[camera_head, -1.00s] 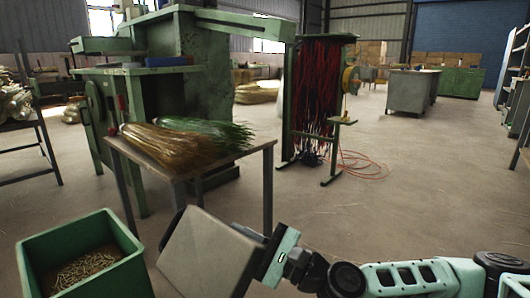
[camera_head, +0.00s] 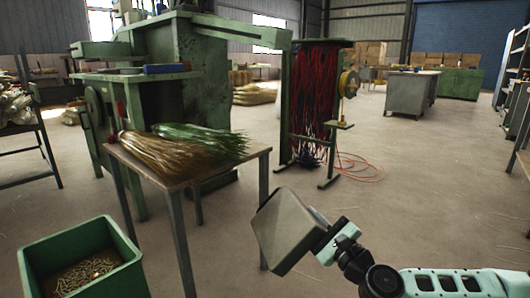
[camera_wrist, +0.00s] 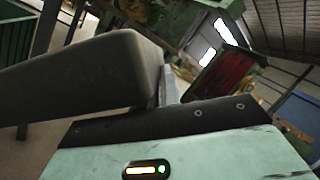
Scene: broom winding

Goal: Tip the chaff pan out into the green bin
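The grey chaff pan (camera_head: 285,232) is held up in the air to the right of the work table, tilted, with a flat grey face toward the head camera. I cannot see whether anything lies in it. My gripper (camera_head: 325,238) is shut on the pan's right side; the fingertips are mostly hidden. In the wrist view the pan (camera_wrist: 75,80) fills the left. The green bin (camera_head: 133,262) stands on the floor at the lower left, well apart from the pan, with pale chaff (camera_head: 86,274) in its bottom. The bin's wall (camera_wrist: 14,45) also shows in the wrist view.
A work table (camera_head: 255,152) with brown (camera_head: 155,158) and green bristle bundles (camera_head: 205,138) stands between bin and pan. Behind it are a green machine (camera_head: 205,75) and a rack of red strands (camera_head: 318,95).

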